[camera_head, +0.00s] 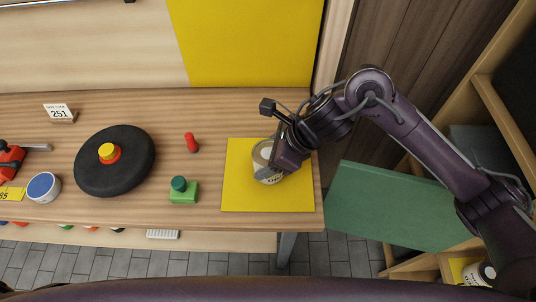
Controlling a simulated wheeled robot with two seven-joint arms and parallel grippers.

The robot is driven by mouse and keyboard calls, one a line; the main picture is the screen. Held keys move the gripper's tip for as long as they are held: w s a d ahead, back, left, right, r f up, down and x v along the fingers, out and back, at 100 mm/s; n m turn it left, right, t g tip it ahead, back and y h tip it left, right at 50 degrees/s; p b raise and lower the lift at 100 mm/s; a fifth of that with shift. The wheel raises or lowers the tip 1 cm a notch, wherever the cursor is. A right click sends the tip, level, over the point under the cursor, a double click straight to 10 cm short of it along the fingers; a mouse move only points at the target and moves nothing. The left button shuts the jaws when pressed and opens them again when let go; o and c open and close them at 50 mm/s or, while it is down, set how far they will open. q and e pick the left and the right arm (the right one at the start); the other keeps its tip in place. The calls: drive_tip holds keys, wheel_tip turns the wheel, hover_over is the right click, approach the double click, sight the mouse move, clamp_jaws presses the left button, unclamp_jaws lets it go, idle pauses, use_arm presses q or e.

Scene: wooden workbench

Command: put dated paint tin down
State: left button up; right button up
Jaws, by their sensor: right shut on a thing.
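A pale, cream-coloured paint tin (264,171) with dark lettering stands at a yellow square mat (240,196) on the right end of the workbench. My right gripper (279,165) reaches in from the right and is shut on the tin. The gripper hides the tin's right side. I cannot tell whether the tin's base touches the mat. My left gripper is not in view.
On the wooden workbench (222,105) lie a black disc with a red and yellow knob (125,175), a green block (184,194), a red peg (191,143), a blue-lidded tin (43,187) and a card marked 251 (59,112). A green panel (395,205) stands right of the bench.

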drive_tip(key=shift+f, duration=0.1)
drive_tip(key=o, duration=1.2)
drive_tip(key=shift+o, duration=0.2)
